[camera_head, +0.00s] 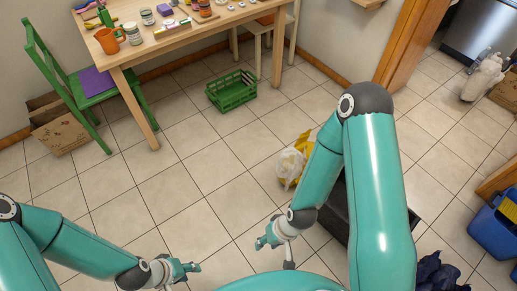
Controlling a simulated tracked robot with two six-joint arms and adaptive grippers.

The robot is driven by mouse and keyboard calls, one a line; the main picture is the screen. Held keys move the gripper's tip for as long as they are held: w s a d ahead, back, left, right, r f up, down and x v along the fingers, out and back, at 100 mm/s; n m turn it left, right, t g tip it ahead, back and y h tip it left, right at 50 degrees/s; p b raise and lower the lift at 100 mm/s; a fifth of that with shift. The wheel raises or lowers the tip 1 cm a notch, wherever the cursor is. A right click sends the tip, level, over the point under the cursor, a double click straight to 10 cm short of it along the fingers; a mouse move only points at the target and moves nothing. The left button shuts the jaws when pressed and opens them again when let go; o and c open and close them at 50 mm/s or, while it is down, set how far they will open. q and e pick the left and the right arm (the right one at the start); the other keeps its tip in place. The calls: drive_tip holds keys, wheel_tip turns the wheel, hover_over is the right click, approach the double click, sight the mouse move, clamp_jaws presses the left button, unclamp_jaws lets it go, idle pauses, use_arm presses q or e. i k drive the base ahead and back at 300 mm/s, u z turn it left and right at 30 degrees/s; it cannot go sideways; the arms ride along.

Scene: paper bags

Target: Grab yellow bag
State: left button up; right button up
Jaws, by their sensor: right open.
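A yellow and white bag (286,168) lies on the tiled floor right of centre, partly hidden behind my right arm. My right gripper (262,242) is open and empty, below and left of the bag in the picture and apart from it. My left gripper (192,267) is low in the picture, left of the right gripper and well away from the bag. Its fingers are too small to tell whether they are open or shut.
A green crate (231,91) stands on the floor by a wooden table (190,40) with mugs and jars. A green chair (75,90) is at left. A dark box (336,207) lies behind my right arm. Blue bins (492,232) and a dark bag (437,274) are at right.

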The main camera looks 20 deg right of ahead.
sight(292, 160)
drive_tip(key=u, duration=0.05)
drive_tip(key=i, duration=1.15)
drive_tip(key=z, duration=0.85)
drive_tip(key=i, duration=0.65)
drive_tip(key=z, duration=0.45)
drive_tip(key=k, duration=0.95)
drive_tip(key=z, duration=0.2)
drive_tip(key=i, duration=0.95)
drive_tip(key=u, duration=0.1)
